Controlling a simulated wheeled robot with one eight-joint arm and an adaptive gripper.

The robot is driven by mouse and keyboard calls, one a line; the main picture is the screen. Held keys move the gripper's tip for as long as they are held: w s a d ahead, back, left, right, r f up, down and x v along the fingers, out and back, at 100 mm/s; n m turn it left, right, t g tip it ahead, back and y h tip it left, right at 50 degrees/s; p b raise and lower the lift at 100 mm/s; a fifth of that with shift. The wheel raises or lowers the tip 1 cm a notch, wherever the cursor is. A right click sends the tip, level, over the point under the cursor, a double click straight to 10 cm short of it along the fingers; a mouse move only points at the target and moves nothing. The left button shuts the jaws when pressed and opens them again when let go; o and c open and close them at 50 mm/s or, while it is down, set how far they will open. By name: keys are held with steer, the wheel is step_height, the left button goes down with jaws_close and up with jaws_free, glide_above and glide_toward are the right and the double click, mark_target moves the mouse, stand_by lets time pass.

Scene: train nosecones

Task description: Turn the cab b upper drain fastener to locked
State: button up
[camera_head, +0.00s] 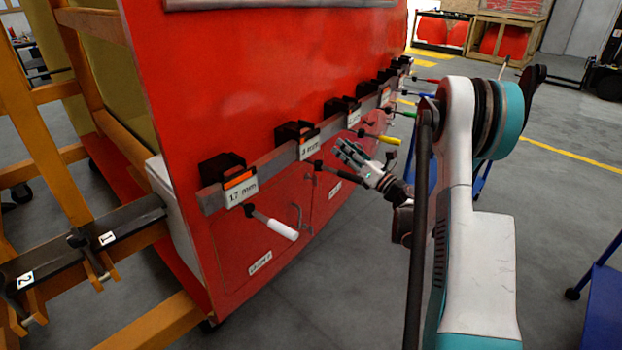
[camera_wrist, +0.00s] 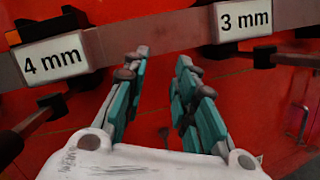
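My gripper (camera_head: 346,154) is open and empty in the head view, close to the red panel's lower hatches. In the wrist view its two teal finger pads (camera_wrist: 160,92) stand apart. A small dark fastener-like fitting (camera_wrist: 164,132) shows on the red surface between the fingers, apart from them. I cannot tell whether it is the cab b upper drain fastener, nor its turn position. A lower hatch has a small white label (camera_head: 335,189). Another hatch label (camera_head: 260,262) sits nearer the front. Their text is too small to read surely.
A grey rail (camera_head: 275,160) carries black brackets and size labels, including 4 mm (camera_wrist: 52,58) and 3 mm (camera_wrist: 244,19). White (camera_head: 274,224) and yellow (camera_head: 388,140) handles stick out below. A bar handle (camera_wrist: 303,122) is at right. Floor is clear in front.

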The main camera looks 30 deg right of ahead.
mark_target(316, 176)
steer(key=s+f+n+g+y, duration=0.25)
steer(key=f+n, duration=0.45)
steer(key=f, duration=0.7)
steer(key=shift+m+g+h, duration=0.3)
steer(key=shift+g+h, duration=0.15)
steer(key=shift+h, duration=0.1)
steer(key=b+x, duration=0.2)
steer(key=x, duration=1.1)
steer(key=shift+r+b, duration=0.1)
steer(key=shift+b, duration=0.3)
steer(key=shift+c, duration=0.2)
jaws_close()
